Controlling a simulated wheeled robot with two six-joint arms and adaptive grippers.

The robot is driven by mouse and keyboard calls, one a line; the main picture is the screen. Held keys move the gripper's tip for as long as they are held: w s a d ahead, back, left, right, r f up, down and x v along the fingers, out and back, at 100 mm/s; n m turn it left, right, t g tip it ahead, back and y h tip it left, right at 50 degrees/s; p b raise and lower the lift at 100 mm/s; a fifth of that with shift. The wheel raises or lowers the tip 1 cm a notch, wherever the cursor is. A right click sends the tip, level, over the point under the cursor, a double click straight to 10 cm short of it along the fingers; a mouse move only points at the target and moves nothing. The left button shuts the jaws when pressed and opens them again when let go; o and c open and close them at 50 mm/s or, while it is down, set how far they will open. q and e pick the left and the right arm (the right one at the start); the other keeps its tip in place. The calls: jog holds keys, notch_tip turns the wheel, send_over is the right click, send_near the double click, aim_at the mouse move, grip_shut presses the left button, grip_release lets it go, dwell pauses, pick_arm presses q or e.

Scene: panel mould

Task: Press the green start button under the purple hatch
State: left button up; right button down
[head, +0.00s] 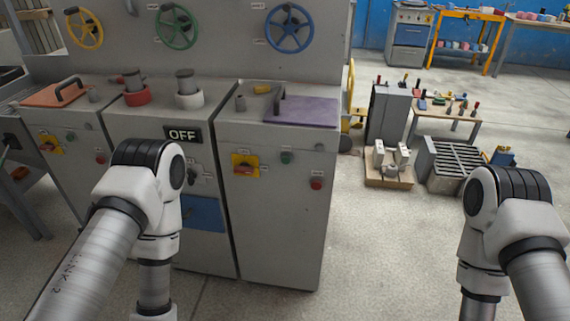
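The purple hatch (303,111) lies flat on top of the right grey cabinet, with a dark handle at its left end. The green button (287,157) is on that cabinet's front face, below the hatch. A red button (316,183) sits lower right of it, and a yellow switch plate with a red knob (245,166) is to its left. Nothing covers the green button. My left arm stands in front of the middle cabinet and my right arm is at the right edge. Both grippers are out of the picture.
An orange hatch (55,96) is on the left cabinet. An OFF sign (183,134) is on the middle cabinet (214,261). Yellow, green and blue handwheels (290,28) line the back panel. A metal grate box (455,165) stands on the floor at right. Floor before the right cabinet is clear.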

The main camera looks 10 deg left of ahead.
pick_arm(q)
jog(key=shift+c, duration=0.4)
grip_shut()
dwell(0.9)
